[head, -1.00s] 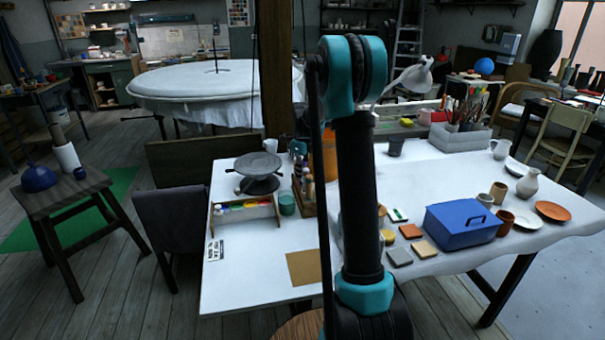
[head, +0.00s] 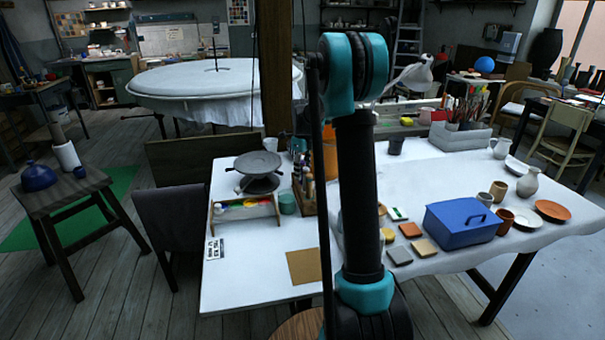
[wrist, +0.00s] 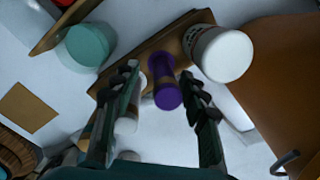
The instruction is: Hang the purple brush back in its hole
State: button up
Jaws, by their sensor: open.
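The purple brush (wrist: 166,92) shows end-on in the wrist view, between my gripper's fingers (wrist: 163,97). My fingers are spread on both sides of it, and I see a gap on each side. The brush's upper end rests at or just over a wooden rack (wrist: 143,53); whether it sits in a hole cannot be told. White rounded pieces (wrist: 127,118) lie near the left finger. In the head view my arm hides the gripper, and the brush cannot be made out. A wooden rack with bottles (head: 306,195) stands on the white table there.
In the wrist view a white-topped jar (wrist: 226,54) is close right of the rack, and a teal cup (wrist: 88,45) is at left. An orange-brown surface (wrist: 275,80) fills the right. In the head view a paint tray (head: 243,213) and a turntable (head: 258,163) stand nearby.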

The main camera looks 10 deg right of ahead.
notch_tip(320, 180, up, 10)
jog(key=s+a+f+n+t, duration=0.1)
jog(key=s+f+n, duration=0.4)
jog(key=s+n, duration=0.4)
jog(key=s+a+f+n+t, duration=0.1)
jog(key=s+f+n, duration=0.4)
jog(key=s+n, duration=0.4)
jog(key=s+a+f+n+t, duration=0.1)
jog(key=s+f+n, duration=0.4)
jog(key=s, duration=1.4)
jog(key=shift+s+a+f+n, duration=0.1)
jog(key=shift+s+n, duration=0.1)
jog(key=shift+n, duration=0.8)
jog(key=shift+s+a+f+n, duration=0.1)
jog(key=shift+s+n, duration=0.1)
jog(key=shift+n, duration=0.8)
